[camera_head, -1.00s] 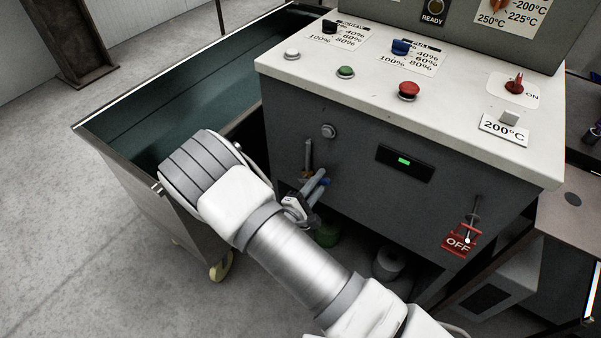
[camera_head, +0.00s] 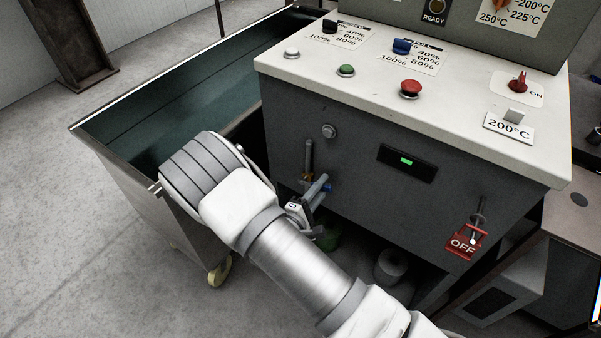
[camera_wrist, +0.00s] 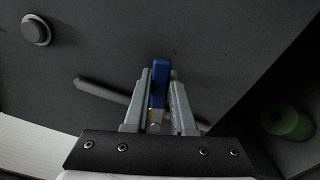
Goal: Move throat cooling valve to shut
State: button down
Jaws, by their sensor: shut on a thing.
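The throat cooling valve's blue handle (camera_wrist: 159,84) stands between my two fingers in the wrist view. My gripper (camera_wrist: 160,92) is shut on it. A bit of brass shows under the handle, and the dark pipe (camera_wrist: 103,90) runs slantwise behind the fingers. In the head view the pipe (camera_head: 308,157) comes down the front of the grey cabinet. My gripper (camera_head: 315,194) is at its lower end, with the blue handle tip (camera_head: 327,187) showing beside the fingers. The rest of the valve is mostly hidden by my gripper.
The grey cabinet (camera_head: 370,195) has a white top with buttons and knobs. A red OFF tag (camera_head: 463,245) hangs at its right. A green-lined wheeled bin (camera_head: 150,125) stands close on the left. A green object (camera_head: 329,238) sits below my gripper.

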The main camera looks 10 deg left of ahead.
jog(key=shift+f, duration=0.15)
jog(key=shift+d+f+m+b, duration=0.1)
jog(key=shift+f+m+b, duration=0.35)
jog(key=shift+m+b, duration=0.5)
jog(key=shift+f+m+b, duration=0.5)
jog(key=shift+m+b, duration=0.25)
jog(key=shift+b, duration=0.15)
jog(key=c, duration=0.7)
grip_release()
jog(key=shift+r, duration=0.15)
jog(key=shift+o, duration=0.2)
jog(key=shift+s, duration=0.1)
jog(key=p+v, duration=0.3)
jog(key=v, duration=1.4)
jog(key=shift+s+p, duration=0.2)
jog(key=shift+p, duration=0.2)
